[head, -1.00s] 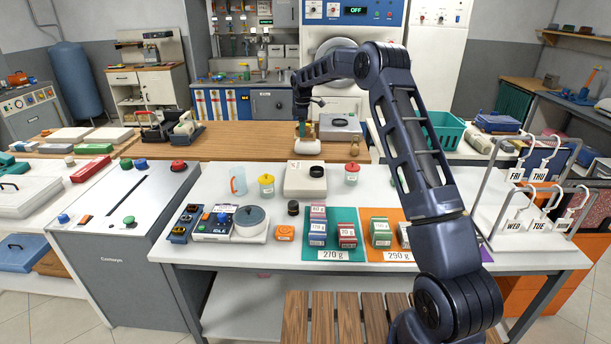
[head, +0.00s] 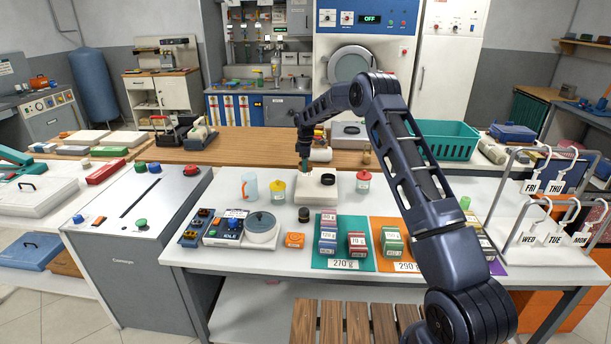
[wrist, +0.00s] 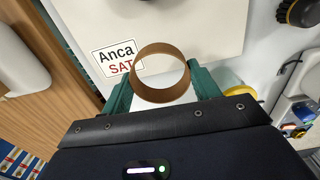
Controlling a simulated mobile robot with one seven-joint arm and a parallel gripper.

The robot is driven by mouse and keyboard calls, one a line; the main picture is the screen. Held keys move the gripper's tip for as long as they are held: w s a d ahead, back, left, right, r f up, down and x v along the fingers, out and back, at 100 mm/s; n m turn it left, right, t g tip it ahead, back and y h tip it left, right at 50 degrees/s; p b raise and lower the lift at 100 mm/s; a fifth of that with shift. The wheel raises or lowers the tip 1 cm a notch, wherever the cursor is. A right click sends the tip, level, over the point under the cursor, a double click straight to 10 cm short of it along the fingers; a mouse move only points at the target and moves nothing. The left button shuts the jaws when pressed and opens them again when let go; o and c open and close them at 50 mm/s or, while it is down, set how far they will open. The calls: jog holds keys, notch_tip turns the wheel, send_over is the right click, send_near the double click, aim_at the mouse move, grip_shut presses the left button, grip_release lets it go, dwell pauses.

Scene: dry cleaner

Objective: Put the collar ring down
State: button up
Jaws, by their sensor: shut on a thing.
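The collar ring (wrist: 160,74), a brown open band, is held between the two teal fingertips of my gripper (wrist: 161,86) in the wrist view. My gripper is shut on it from both sides. Beneath it in the wrist view is a flat white box top (wrist: 205,25) with a label reading "Anca SAT" (wrist: 117,60). In the head view, my gripper (head: 304,166) is at the back left of the white box (head: 314,190). The ring cannot be made out there. Whether the ring touches the box cannot be told.
Near the box stand a yellow-lidded jar (head: 278,190), a red-lidded jar (head: 363,182), a clear mug (head: 250,186) and a small dark jar (head: 304,214). Weight blocks stand on the green mat (head: 322,262). A tag rack (head: 500,215) stands at the right.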

aim_at(305, 180)
jog(key=shift+f, duration=2.8)
jog(key=shift+f, duration=0.2)
jog(key=o, duration=0.9)
jog(key=shift+o, duration=0.2)
jog(key=shift+r, duration=0.1)
